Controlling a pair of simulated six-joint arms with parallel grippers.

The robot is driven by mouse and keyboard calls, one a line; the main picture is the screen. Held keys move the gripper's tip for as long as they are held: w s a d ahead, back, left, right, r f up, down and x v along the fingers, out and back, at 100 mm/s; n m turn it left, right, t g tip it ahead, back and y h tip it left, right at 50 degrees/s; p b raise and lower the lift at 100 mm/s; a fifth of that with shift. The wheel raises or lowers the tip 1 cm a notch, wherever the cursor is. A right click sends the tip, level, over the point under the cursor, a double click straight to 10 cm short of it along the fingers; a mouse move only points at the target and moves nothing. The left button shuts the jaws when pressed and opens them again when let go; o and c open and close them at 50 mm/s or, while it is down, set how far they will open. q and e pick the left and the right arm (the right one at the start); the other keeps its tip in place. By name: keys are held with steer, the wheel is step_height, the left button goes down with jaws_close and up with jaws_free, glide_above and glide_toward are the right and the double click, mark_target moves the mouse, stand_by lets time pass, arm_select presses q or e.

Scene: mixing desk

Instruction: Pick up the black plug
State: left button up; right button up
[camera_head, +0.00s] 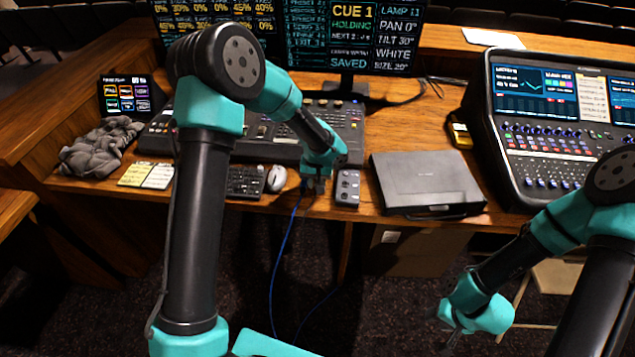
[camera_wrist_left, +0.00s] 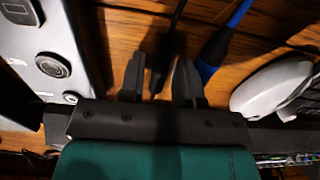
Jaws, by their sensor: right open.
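The black plug (camera_wrist_left: 160,72) on a thin black cable lies over the wooden desk in the left wrist view. My left gripper (camera_wrist_left: 158,62) is open around it, one finger on each side, with gaps showing on both sides. In the head view my left gripper (camera_head: 318,186) is low at the desk's front edge, between the mouse and a small grey box; the plug cannot be made out there. My right gripper (camera_head: 452,322) is open and empty, out in front of the desk at the lower right.
A blue cable (camera_wrist_left: 232,24) with a dark connector lies right beside the left gripper's right finger. The grey mouse (camera_head: 276,178) and small grey box (camera_head: 347,188) flank the gripper closely.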

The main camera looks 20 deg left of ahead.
arm_select(q)
steer(key=shift+c, duration=0.2)
jaws_close()
steer(key=shift+r, duration=0.1)
steer(key=shift+r, duration=0.55)
steer(key=shift+s+r, duration=0.2)
steer(key=shift+r, duration=1)
steer(key=s+d, duration=0.2)
steer(key=s, duration=0.5)
steer(key=s+d+r, duration=0.1)
steer(key=s+d, duration=0.2)
steer(key=s, duration=0.4)
steer(key=shift+s+d+r, duration=0.15)
steer(key=shift+s, duration=0.2)
